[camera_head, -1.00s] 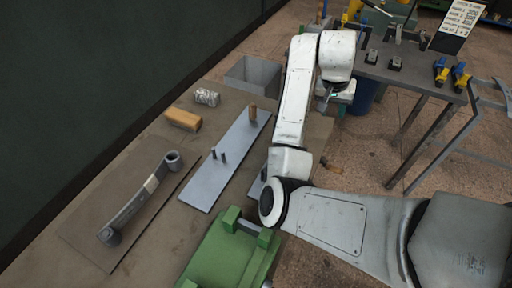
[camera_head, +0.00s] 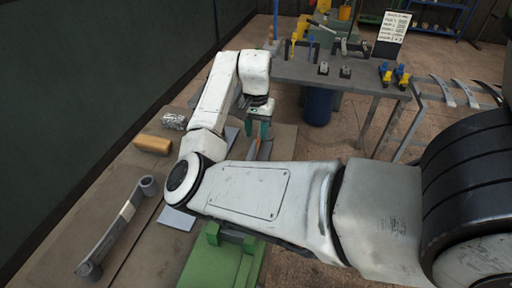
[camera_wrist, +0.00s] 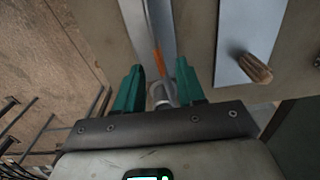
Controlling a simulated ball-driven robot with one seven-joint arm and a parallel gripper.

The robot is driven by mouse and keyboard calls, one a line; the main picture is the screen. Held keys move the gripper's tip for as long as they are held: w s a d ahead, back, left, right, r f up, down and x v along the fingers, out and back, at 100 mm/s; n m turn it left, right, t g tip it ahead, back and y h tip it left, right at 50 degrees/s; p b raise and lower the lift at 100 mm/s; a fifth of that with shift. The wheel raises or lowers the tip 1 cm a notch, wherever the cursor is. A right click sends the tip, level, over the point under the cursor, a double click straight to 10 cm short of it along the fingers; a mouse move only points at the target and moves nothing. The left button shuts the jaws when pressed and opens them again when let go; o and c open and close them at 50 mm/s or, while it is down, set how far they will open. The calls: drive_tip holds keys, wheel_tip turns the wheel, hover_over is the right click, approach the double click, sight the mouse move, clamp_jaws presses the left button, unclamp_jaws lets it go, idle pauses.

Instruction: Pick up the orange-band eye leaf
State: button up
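The orange-band eye leaf (camera_wrist: 158,62) is a narrow grey strip with an orange band and a rolled eye at its near end. In the wrist view its eye sits between the two teal fingers of my gripper (camera_wrist: 161,78). The fingers stand apart, with a small gap to the eye on the left; on the right I cannot tell whether they touch. In the head view my gripper (camera_head: 258,128) points down over the bench, and the orange of the leaf (camera_head: 266,150) shows just below it. Most of the leaf is hidden there.
A grey leaf with a pale band (camera_head: 128,211) lies at the bench's left. A tan block (camera_head: 153,144) and a silvery roll (camera_head: 174,122) lie behind it. A plate with a wooden peg (camera_wrist: 255,68) is right of the leaf in the wrist view. A green fixture (camera_head: 215,268) stands in front.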

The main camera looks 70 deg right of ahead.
sight(257, 142)
drive_tip(key=shift+s+f+p, duration=0.1)
drive_tip(key=shift+f+p, duration=0.35)
drive_tip(key=shift+f, duration=2.15)
clamp_jaws()
drive_tip(key=shift+r, duration=0.1)
